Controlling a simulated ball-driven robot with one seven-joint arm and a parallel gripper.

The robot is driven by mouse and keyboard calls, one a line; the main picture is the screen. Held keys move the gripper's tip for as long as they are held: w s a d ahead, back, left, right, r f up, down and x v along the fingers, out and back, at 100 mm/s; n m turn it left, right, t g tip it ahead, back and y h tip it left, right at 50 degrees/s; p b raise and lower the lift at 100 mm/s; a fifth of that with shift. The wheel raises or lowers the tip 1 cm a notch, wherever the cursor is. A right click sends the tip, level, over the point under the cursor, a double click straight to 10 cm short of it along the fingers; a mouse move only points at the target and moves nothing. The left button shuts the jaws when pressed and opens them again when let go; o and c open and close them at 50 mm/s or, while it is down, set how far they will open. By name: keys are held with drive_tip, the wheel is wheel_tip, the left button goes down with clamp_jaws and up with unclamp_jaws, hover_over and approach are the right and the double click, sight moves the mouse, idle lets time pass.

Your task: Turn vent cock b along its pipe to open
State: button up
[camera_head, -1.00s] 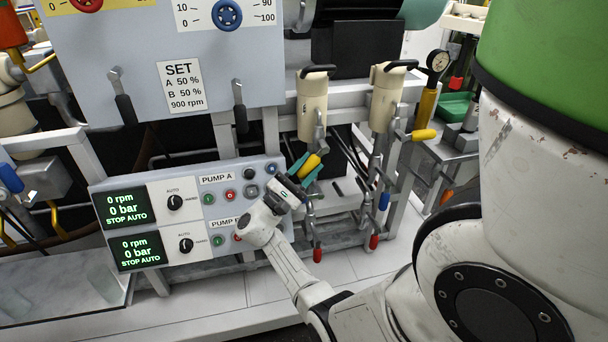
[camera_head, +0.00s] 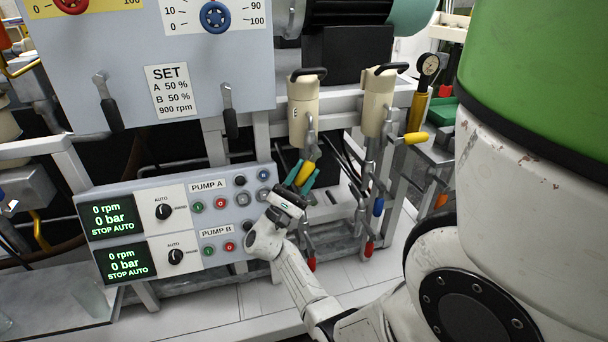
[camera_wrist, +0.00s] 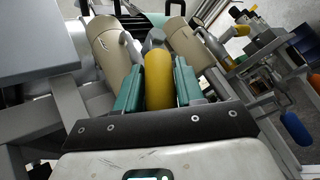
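A yellow cock handle (camera_head: 306,171) sits below the left beige canister (camera_head: 303,108). My gripper (camera_head: 303,177) has its teal fingers on both sides of this handle. In the wrist view the yellow handle (camera_wrist: 158,82) fills the space between the teal fingers (camera_wrist: 159,88), which look closed on it. It slants down toward my gripper. I see no label telling which one is vent cock b.
The pump panel (camera_head: 180,222) stands just left of my gripper. Red handles (camera_head: 369,248) and a blue handle (camera_head: 378,206) hang on pipes to the right. Grey frame bars surround the pipes.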

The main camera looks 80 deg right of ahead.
drive_tip(key=o, duration=0.3)
drive_tip(key=shift+o, duration=0.2)
drive_tip(key=b+v, duration=0.3)
drive_tip(key=v, duration=0.8)
